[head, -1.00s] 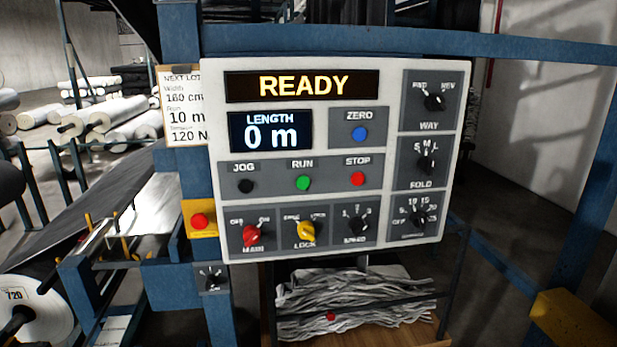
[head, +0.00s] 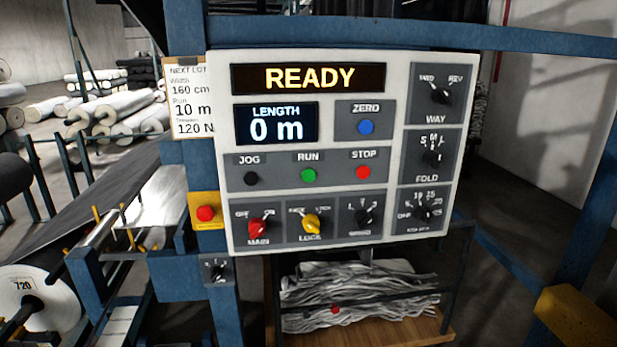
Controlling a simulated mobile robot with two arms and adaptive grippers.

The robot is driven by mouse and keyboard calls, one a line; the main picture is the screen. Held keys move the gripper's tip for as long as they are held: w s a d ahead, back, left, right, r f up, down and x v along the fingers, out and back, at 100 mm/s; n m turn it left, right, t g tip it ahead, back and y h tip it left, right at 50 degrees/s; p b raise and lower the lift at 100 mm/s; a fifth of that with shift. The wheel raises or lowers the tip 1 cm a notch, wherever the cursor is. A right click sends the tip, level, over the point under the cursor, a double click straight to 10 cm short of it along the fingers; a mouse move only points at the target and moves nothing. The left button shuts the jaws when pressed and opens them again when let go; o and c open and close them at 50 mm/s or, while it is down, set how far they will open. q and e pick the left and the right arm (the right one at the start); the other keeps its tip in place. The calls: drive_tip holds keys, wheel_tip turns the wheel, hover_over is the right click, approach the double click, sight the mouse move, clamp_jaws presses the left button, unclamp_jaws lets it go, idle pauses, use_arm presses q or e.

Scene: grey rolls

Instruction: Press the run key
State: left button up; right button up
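The green RUN key (head: 308,175) sits in the middle row of the white control panel (head: 397,150), between the black JOG key (head: 250,178) and the red STOP key (head: 363,172). The status display (head: 309,78) reads READY and the length display (head: 277,124) reads 0 m. A blue ZERO key (head: 365,127) is above STOP. The red MAIN knob (head: 258,226) and yellow LOCK knob (head: 311,223) are in the bottom row. Neither of my grippers is in view.
A red button on a yellow plate (head: 205,213) and a lot card (head: 189,100) are left of the panel. Blue frame posts (head: 182,30) surround it. A bin of grey strips (head: 358,296) stands below. The space in front of the panel looks clear.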

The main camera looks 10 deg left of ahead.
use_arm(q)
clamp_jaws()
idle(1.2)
